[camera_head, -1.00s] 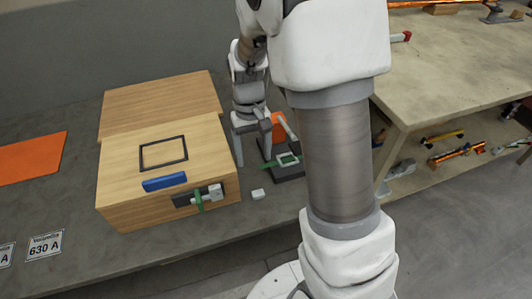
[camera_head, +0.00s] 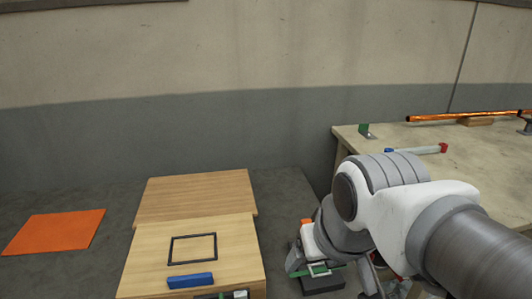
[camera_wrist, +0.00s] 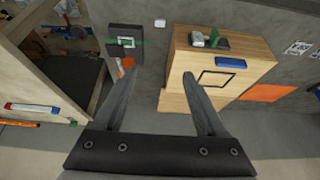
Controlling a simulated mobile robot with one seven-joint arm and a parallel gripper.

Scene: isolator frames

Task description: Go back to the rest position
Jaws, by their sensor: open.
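My gripper (camera_wrist: 148,84) is open and empty in the wrist view, its two fingers wide apart above the floor and bench. In the head view my arm reaches in from the lower right, and the fingers are mostly hidden or cut off at the bottom edge. The wooden box (camera_head: 195,195) stands on the grey bench with a black square outline and a blue handle (camera_head: 190,280) on it. The dark device with a green part (camera_wrist: 126,48) is apart from my gripper.
An orange sheet (camera_head: 55,231) lies on the bench at left. A second table (camera_head: 470,165) at right carries a red-ended bar (camera_head: 420,149) and a copper-coloured rod (camera_head: 440,116). A wall closes the back. The bench between sheet and box is clear.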

